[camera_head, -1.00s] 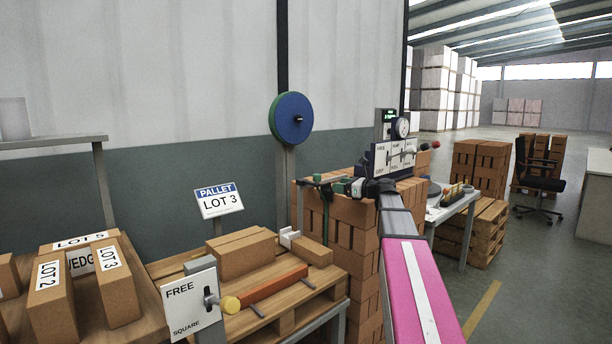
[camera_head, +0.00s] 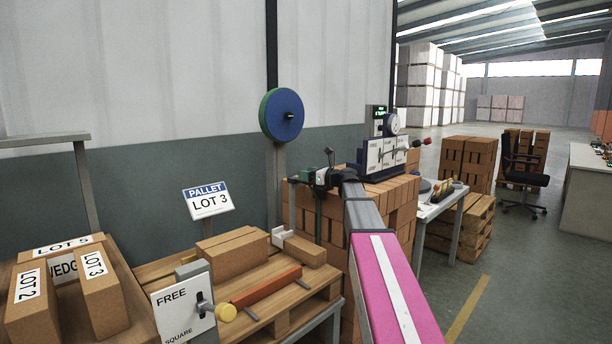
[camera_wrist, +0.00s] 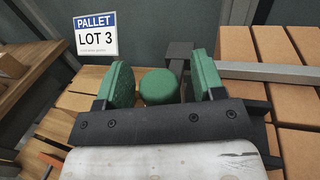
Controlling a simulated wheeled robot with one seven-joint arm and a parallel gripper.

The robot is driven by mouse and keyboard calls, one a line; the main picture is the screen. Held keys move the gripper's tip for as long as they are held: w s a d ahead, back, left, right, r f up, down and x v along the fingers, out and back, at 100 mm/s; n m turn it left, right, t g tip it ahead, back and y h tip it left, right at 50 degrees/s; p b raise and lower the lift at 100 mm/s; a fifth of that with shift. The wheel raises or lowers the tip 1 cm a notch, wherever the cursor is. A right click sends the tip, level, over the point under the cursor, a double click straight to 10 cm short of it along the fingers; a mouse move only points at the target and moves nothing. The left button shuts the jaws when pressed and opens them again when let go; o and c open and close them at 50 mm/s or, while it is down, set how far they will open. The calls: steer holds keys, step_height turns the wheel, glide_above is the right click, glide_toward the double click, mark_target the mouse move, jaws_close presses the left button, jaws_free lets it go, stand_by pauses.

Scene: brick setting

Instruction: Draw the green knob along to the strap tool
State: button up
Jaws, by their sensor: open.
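The green knob (camera_wrist: 158,87) is a short round cylinder in the wrist view. My gripper (camera_wrist: 162,80) is open, with one green finger pad on each side of the knob and a visible gap on both sides. A dark upright bracket (camera_wrist: 180,52) stands just behind the knob. In the head view my gripper (camera_head: 318,178) is at the end of my pink and grey arm, by the brick stack; the knob is hard to tell from the green fingers there. A blue and green reel (camera_head: 282,114) hangs on a post behind. I cannot tell which item is the strap tool.
A brick stack (camera_head: 377,220) stands behind my arm. A pallet (camera_head: 268,326) with bricks and a LOT 3 sign (camera_head: 208,199) is left of it. A FREE panel with a yellow knob (camera_head: 226,312) stands in front. A grey rail (camera_wrist: 265,72) crosses at right in the wrist view.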

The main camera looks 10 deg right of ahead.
steer(key=shift+w+a, duration=0.3)
steer(key=shift+a, duration=0.05)
jaws_close()
steer(key=w+d, duration=0.3)
steer(key=d, duration=0.2)
steer(key=w+d, duration=0.4)
steer(key=d, duration=0.1)
steer(key=w+d, duration=0.3)
steer(key=d, duration=0.1)
steer(key=shift+w+d, duration=0.35)
steer(key=shift+d, duration=0.05)
jaws_free()
